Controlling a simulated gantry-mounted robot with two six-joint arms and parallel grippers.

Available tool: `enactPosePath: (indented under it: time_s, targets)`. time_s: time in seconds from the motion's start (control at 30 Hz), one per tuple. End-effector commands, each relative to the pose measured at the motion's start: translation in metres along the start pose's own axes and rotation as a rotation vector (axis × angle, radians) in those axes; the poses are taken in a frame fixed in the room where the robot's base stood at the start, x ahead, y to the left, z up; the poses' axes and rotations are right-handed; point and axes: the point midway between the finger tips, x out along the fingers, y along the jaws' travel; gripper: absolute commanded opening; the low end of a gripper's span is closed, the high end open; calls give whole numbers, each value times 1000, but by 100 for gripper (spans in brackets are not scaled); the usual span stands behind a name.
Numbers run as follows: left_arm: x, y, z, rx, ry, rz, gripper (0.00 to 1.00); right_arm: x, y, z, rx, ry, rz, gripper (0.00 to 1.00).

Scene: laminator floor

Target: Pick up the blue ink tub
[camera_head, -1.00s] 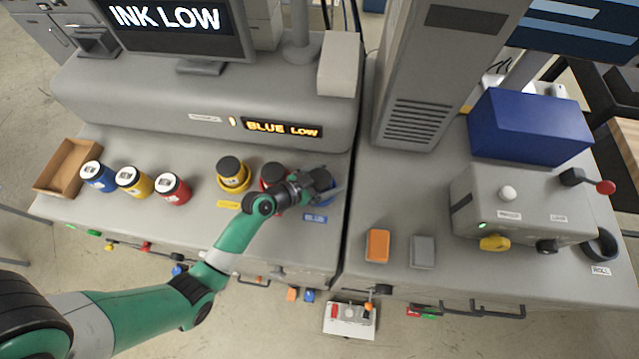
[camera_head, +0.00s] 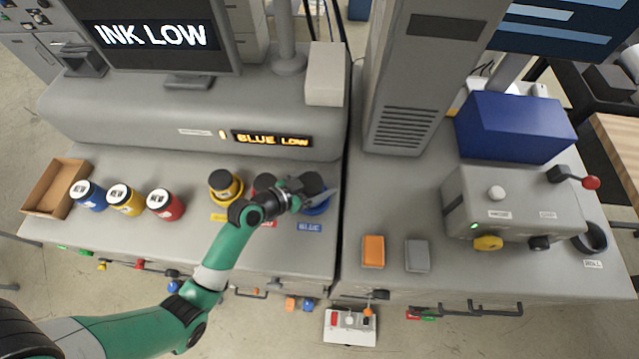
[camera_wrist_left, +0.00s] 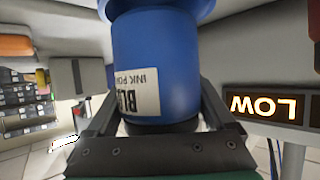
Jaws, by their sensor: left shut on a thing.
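My left gripper (camera_head: 306,196) is shut on a blue ink tub at the right end of the row of fitted tubs. In the head view the tub's black lid (camera_head: 312,182) shows between the fingers, above a blue ring (camera_head: 318,210) and the BLUE label (camera_head: 310,227). In the left wrist view, which is upside down, the blue tub (camera_wrist_left: 180,70) with its white label fills the middle between both fingers. Whether its base is clear of the ring is hard to tell. Another blue tub (camera_head: 90,197) stands at the left of the bench. My right gripper is not in view.
A red tub (camera_head: 264,183) partly hidden by my gripper and a yellow tub (camera_head: 224,190) stand close to the left. Further left are yellow (camera_head: 125,201) and red (camera_head: 165,205) tubs and a cardboard tray (camera_head: 48,190). The panel (camera_head: 272,139) behind reads BLUE LOW.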

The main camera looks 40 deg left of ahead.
Motion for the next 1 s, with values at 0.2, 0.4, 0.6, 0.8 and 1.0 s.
enactPosePath:
  time_s: [0.2, 0.4, 0.6, 0.8, 1.0]
  targets:
    - [-55, 21, -31, 1, 3, -1, 27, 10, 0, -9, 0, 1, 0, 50]
    - [-104, 47, -31, -2, -2, 1, 27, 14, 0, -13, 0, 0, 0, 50]
    - [-133, 62, -31, -2, -1, 1, 27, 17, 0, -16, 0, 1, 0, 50]
    - [-141, 66, -31, -1, 0, -1, 27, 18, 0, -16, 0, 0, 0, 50]
    - [-141, 66, -31, -1, 0, -1, 27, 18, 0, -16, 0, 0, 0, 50]
